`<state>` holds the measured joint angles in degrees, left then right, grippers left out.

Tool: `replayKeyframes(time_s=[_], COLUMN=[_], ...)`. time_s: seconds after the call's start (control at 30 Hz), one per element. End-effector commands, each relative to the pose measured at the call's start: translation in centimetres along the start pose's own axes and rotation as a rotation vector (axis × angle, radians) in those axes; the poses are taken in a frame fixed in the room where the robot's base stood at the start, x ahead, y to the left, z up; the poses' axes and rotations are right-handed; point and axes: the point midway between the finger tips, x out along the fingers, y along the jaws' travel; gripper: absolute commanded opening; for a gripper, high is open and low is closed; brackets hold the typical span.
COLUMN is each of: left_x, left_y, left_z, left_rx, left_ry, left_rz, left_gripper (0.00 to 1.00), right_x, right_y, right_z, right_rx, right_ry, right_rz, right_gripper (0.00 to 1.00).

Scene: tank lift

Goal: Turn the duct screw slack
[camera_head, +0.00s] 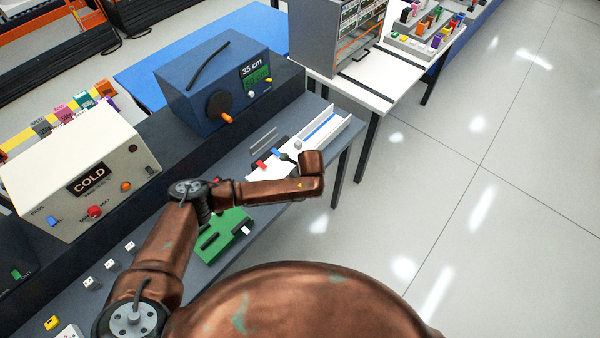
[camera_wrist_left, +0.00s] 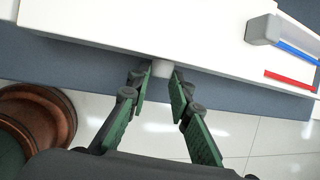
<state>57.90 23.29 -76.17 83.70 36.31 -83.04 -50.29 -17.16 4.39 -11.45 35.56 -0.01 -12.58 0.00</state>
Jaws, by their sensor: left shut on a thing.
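A white duct board (camera_head: 270,168) lies on the grey bench, with a raised white channel holding a blue strip (camera_head: 320,128) at its far end. In the left wrist view, a short pale grey knob (camera_wrist_left: 163,68), which looks like the duct screw, sticks out from the edge of the white board (camera_wrist_left: 120,30). My left gripper (camera_wrist_left: 160,78) has its green-padded fingers on either side of the knob, shut on it. In the head view my left gripper (camera_head: 286,157) is small and dark beside the board, and its grip is partly hidden. My right gripper is not in view.
A green board (camera_head: 222,236) lies nearer on the bench. Red (camera_head: 262,165) and blue pieces sit beside the gripper. Open floor lies to the right.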

Motion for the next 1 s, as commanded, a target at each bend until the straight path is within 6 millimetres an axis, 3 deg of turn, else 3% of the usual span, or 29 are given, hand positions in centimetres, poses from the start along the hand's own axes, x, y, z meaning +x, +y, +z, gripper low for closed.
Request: replayKeyframes(time_s=[0.13,0.5,1.0], left_x=[-0.02,0.38,0.41], left_y=[0.67,1.06,1.06], left_z=[0.0,-0.16,-0.1], left_rx=[-0.043,-0.128,-0.152], left_ry=[-0.003,-0.015,-0.02], left_rz=[-0.096,-0.296,-0.359], left_gripper=[0.0,0.0,0.0], right_x=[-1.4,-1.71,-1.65], right_y=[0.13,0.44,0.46], right_z=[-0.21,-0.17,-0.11], right_rx=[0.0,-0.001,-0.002], right_ry=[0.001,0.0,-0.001], right_rz=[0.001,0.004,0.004], right_gripper=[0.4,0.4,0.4])
